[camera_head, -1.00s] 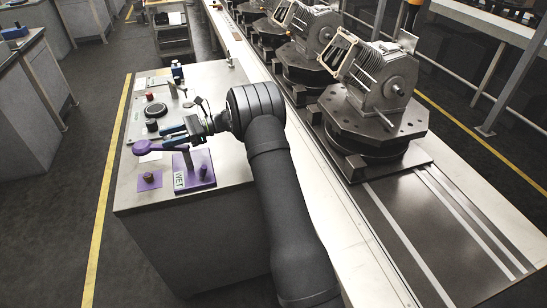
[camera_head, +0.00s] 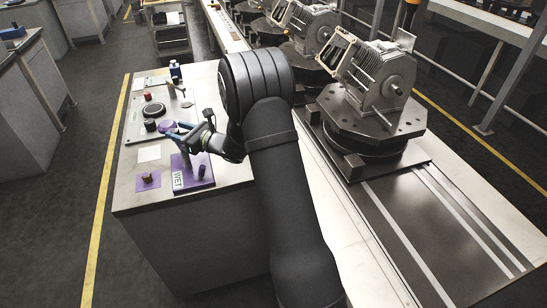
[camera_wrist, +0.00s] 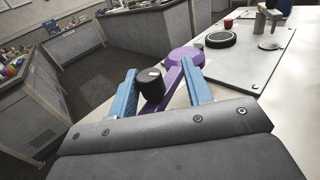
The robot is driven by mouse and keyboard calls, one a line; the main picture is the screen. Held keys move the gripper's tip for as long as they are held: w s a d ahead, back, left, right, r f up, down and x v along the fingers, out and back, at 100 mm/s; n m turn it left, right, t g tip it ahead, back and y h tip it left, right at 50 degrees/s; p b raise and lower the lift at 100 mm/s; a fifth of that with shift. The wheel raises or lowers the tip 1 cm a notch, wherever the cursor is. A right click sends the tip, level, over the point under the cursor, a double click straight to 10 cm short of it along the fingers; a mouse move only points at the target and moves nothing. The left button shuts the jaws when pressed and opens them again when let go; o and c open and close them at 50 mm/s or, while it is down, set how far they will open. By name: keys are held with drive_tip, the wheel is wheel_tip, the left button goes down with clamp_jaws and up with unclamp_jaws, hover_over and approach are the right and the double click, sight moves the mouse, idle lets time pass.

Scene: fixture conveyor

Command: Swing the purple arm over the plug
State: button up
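The purple arm (camera_head: 167,126) points to the back from its post on a purple base plate (camera_head: 180,184) with a "WET" label. Its round end also shows in the wrist view (camera_wrist: 185,56). A short purple plug-like cylinder (camera_head: 202,171) stands on the plate's right side. A brownish peg (camera_head: 147,177) stands on a separate purple square to the left; I cannot tell which is the plug. My gripper (camera_head: 184,132) is open at the arm, its blue fingers (camera_wrist: 160,88) on both sides of a black upright cylinder (camera_wrist: 151,84), nearer the left finger. Contact is unclear.
A panel (camera_head: 133,126) behind holds a black disc (camera_head: 153,110), a red button (camera_head: 148,97) and a black knob (camera_head: 150,125). A white card (camera_head: 149,153) lies in front. The conveyor with machined housings (camera_head: 382,85) runs along the right.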

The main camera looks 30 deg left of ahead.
drive_tip(key=w+d+f+t+h, duration=0.1)
drive_tip(key=w+d+t+h, duration=0.1)
drive_tip(key=d, duration=1.3)
drive_tip(key=w+d+t+h, duration=0.2)
drive_tip(key=d+h, duration=0.1)
drive_tip(key=d, duration=1.3)
drive_tip(key=shift+w+d+f+m, duration=0.15)
drive_tip(key=shift+w+f+m, duration=0.05)
drive_tip(key=shift+f+m, duration=0.2)
